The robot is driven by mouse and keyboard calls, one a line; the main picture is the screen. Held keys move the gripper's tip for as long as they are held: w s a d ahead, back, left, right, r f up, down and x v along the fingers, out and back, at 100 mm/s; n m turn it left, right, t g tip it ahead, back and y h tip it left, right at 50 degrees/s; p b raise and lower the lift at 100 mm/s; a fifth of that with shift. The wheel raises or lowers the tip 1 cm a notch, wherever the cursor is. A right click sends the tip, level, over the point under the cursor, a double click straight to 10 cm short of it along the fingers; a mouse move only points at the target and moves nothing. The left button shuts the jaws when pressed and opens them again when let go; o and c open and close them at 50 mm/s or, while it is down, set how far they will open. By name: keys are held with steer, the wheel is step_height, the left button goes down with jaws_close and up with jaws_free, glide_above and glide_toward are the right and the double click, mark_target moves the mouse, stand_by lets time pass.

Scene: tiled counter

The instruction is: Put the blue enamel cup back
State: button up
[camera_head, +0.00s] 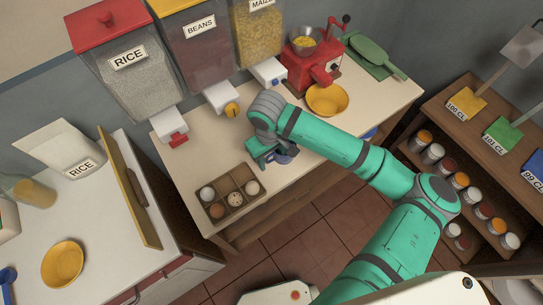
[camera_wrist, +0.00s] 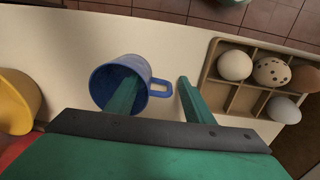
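The blue enamel cup (camera_wrist: 101,86) stands on the counter with its mouth toward the wrist camera and its handle to the right. My gripper (camera_wrist: 158,84) is open over it. The left finger lies over or inside the cup's mouth; the right finger is beyond the handle, apart from it. In the head view my gripper (camera_head: 264,151) hangs low over the counter's front part, and the cup (camera_head: 286,156) is mostly hidden behind it. How deep the left finger reaches I cannot tell.
An egg tray (camera_head: 234,203) stands close to the gripper. Rice, beans and maize dispensers line the wall. A red grinder (camera_head: 310,72) and yellow bowl (camera_head: 327,100) stand further along the counter (camera_head: 190,160). A blue thing (camera_head: 370,133) is partly hidden by my arm.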

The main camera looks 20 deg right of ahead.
steer(key=shift+r, duration=0.15)
step_height(320, 180, up, 12)
steer(key=shift+a, duration=0.25)
stand_by(0.4)
steer(key=shift+s+d, duration=0.1)
stand_by(0.4)
